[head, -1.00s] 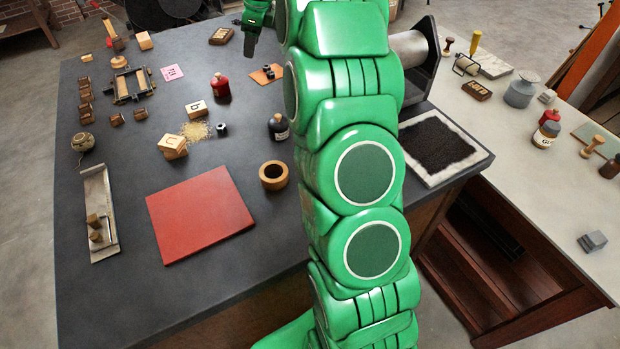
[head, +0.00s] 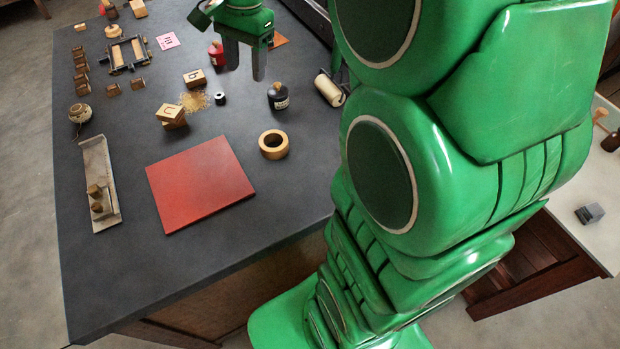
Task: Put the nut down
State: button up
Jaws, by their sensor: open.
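A small dark nut (head: 220,98) with a pale opening sits on the dark tabletop (head: 290,190), just right of a patch of yellowish grains. My gripper (head: 246,73) is open, its two grey fingers pointing down and apart. Nothing shows between the fingers. In the picture it is up and to the right of the nut, clear of it; its exact height over the table is hard to tell.
Close to the nut are wooden letter blocks (head: 171,114), a black bottle (head: 278,97) and a red bottle (head: 216,54). My green arm blocks the right side. The front table edge is clear.

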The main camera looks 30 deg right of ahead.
jog(key=s+f+n, duration=0.2)
jog(key=s+n, duration=0.1)
jog(key=s, duration=0.6)
jog(key=s+a+f+n+g+h, duration=0.1)
jog(key=s+n, duration=0.3)
jog(key=s, duration=0.5)
jog(key=s+f+n+g, duration=0.1)
jog(key=s+n, duration=0.3)
jog(key=s, duration=0.6)
jog(key=shift+a+f, duration=0.25)
jog(key=shift+f, duration=0.55)
